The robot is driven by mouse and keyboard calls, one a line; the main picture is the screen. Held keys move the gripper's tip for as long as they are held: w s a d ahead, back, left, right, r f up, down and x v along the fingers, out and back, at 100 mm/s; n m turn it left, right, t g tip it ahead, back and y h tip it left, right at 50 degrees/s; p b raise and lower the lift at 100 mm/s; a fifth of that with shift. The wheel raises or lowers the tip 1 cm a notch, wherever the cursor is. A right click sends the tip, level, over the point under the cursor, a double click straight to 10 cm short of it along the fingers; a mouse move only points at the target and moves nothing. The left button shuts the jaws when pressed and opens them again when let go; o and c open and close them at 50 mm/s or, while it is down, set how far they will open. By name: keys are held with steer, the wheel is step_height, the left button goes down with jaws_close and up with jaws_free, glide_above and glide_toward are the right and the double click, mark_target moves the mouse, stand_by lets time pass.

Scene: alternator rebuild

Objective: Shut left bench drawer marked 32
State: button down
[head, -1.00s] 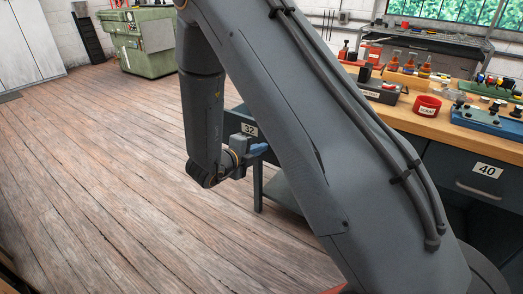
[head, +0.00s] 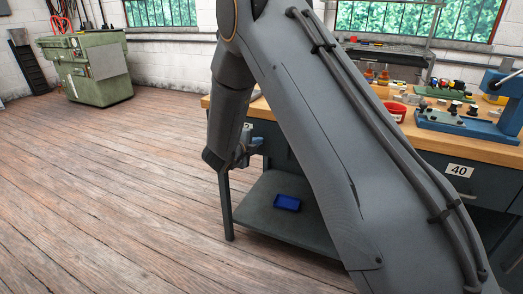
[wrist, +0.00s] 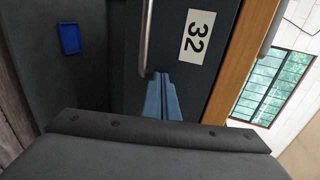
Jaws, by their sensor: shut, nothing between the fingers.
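The left bench drawer (wrist: 215,75) has a dark grey front with a white label reading 32 (wrist: 197,36), sideways in the wrist view. Its metal bar handle (wrist: 146,38) runs beside the label. My gripper (wrist: 161,77) has its blue fingers together and empty, with the tips at the drawer front near the handle's end. I cannot tell whether they touch it. In the head view my gripper (head: 258,143) is at the bench's left end, below the wooden top. My arm hides most of the drawer there, so any remaining gap is not visible.
The wooden bench top (head: 430,142) carries fixtures and a red bin (head: 395,111). A drawer marked 40 (head: 485,182) is at the right. A blue tray (head: 287,203) lies on the lower shelf (head: 262,213). A green machine (head: 92,70) stands far back; the left floor is open.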

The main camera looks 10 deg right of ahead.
steer(key=shift+w+d+r, duration=0.1)
steer(key=shift+w+d, duration=0.4)
steer(key=shift+w, duration=0.15)
steer(key=shift+w+d+r, duration=0.1)
steer(key=shift+d, duration=0.1)
